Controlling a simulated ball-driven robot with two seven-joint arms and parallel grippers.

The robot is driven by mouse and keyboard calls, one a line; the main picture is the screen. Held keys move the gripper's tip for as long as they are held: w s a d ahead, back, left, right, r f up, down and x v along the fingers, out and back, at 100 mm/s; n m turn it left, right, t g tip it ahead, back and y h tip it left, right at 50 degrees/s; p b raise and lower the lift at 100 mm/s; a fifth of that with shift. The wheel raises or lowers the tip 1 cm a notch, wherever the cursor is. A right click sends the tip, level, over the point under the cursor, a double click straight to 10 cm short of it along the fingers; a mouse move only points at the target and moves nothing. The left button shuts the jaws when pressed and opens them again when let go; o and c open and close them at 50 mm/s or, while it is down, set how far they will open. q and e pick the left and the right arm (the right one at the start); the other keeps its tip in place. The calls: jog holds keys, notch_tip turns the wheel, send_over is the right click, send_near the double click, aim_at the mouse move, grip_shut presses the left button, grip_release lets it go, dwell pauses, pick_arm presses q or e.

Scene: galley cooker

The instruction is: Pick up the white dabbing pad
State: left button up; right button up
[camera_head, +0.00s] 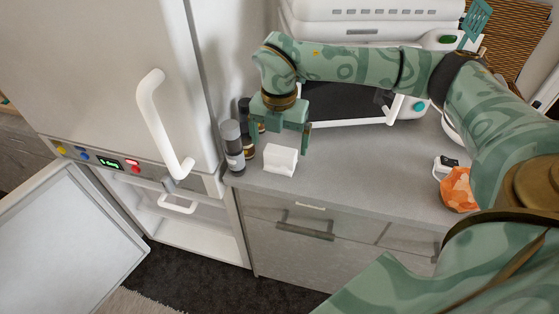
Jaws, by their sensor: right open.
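The white dabbing pad (280,160) sits as a small white block on the grey counter, close to its front edge. My right gripper (280,142) is over the counter just behind and above the pad, pointing down. Whether either finger touches the pad is hard to tell, but the pad appears to rest on the counter. My left gripper is not in view.
A grey-capped bottle (233,148) and dark jars stand left of the pad, close to the gripper. A white cooker (350,118) is behind. An orange faceted object (457,190) lies right. The counter (350,170) between is clear. A fridge door (70,235) hangs open lower left.

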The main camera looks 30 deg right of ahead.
aim_at(281, 153)
jog(key=shift+f, duration=0.55)
jog(key=f, duration=0.1)
jog(key=f+b, duration=0.1)
jog(key=f, duration=0.2)
jog(key=shift+w+d+f+b, duration=0.1)
jog(key=shift+d+f+b, duration=0.15)
jog(key=shift+b, duration=0.05)
jog(key=shift+r, duration=0.1)
jog(key=c, duration=1.1)
jog(key=shift+o, duration=0.2)
jog(key=shift+r, duration=0.1)
